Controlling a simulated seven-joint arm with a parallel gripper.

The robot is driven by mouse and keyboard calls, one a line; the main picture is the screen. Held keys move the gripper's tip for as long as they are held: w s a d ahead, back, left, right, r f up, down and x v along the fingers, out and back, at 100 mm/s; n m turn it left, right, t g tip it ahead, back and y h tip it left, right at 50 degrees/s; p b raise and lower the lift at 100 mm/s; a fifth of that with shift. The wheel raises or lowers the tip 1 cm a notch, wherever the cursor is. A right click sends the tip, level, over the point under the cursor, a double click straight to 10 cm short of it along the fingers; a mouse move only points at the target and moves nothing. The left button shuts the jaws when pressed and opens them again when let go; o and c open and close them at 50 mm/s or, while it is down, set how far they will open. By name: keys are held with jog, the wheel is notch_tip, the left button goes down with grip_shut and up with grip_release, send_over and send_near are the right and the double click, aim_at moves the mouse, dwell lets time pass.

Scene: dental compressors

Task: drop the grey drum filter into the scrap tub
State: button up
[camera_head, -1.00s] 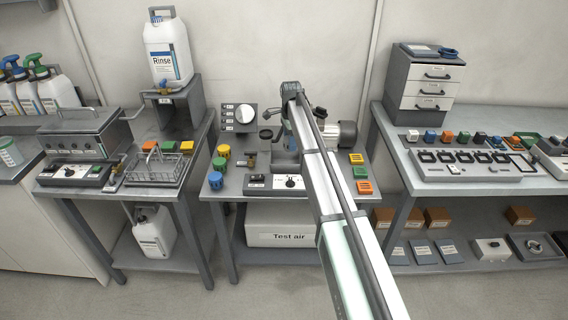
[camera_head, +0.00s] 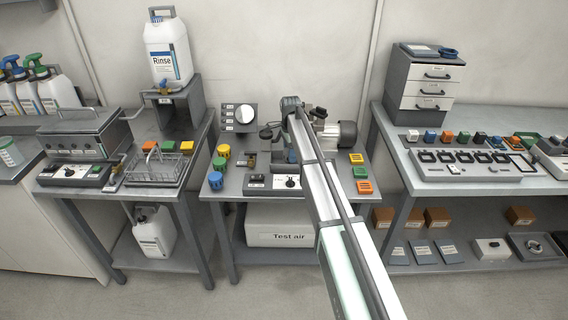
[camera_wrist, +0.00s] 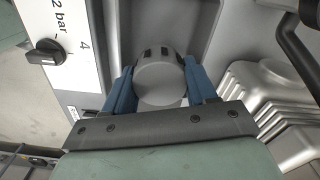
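The grey drum filter (camera_wrist: 160,82) is in the wrist view, its round end facing the camera and dark slots around its far rim. My gripper (camera_wrist: 160,85) has its blue fingers against both sides of it and appears shut on it. A grey recess with raised sides (camera_wrist: 172,25) lies beyond the drum; I cannot tell for sure whether it is the scrap tub. In the head view my arm hides the gripper and the drum, over the middle bench.
A ribbed metal housing (camera_wrist: 280,105) is close on the right in the wrist view. Coloured blocks (camera_head: 360,172) line the right side.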

jog(key=o, duration=0.5)
notch_tip(320, 180, up, 14)
dwell(0.4)
jog(key=shift+f, duration=0.1)
